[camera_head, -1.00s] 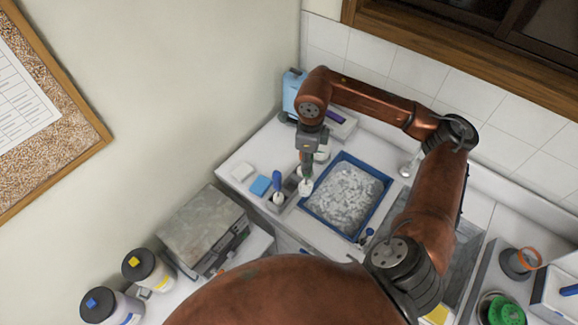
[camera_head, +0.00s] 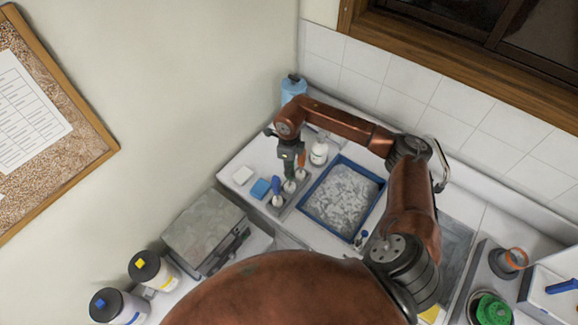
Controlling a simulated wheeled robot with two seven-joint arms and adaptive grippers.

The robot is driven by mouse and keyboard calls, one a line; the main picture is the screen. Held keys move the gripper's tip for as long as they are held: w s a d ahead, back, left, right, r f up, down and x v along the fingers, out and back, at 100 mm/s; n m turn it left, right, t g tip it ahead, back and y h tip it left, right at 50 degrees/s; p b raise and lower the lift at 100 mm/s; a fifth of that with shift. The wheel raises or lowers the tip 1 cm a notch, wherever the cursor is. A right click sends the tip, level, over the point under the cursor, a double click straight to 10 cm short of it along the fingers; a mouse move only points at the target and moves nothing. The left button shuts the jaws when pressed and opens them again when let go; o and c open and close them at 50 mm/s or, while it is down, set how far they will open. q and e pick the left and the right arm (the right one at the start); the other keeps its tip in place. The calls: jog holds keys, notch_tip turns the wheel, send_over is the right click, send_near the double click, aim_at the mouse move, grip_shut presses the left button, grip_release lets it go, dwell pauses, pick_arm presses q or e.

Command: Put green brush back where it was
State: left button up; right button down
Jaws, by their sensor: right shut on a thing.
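The green brush (camera_head: 289,185) is upright with its pale head down at the grey holder (camera_head: 285,211), between the blue brush (camera_head: 276,192) and the orange-handled brush (camera_head: 301,163). My right gripper (camera_head: 288,164) is shut on the green brush's handle from above. I cannot tell whether the brush head touches the holder's floor. My left gripper is not in view.
A blue tray (camera_head: 315,224) of pale material lies right of the holder. A blue sponge (camera_head: 260,188) and a white block (camera_head: 243,175) lie left. A white bottle (camera_head: 319,151) and a blue bottle (camera_head: 293,88) stand behind.

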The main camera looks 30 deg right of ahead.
jog(key=shift+f, duration=0.15)
jog(key=c, duration=2.3)
grip_release()
jog(key=shift+f+b, duration=0.1)
jog(key=shift+b, duration=0.25)
jog(key=o, duration=0.5)
jog(key=shift+c, duration=0.2)
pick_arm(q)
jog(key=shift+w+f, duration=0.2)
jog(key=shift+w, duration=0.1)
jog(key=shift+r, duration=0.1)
pick_arm(e)
jog(key=shift+r, duration=0.2)
jog(key=shift+w+r, duration=0.1)
jog(key=shift+r, duration=0.25)
notch_tip(320, 180, up, 12)
jog(key=b, duration=0.3)
jog(key=shift+f, duration=0.25)
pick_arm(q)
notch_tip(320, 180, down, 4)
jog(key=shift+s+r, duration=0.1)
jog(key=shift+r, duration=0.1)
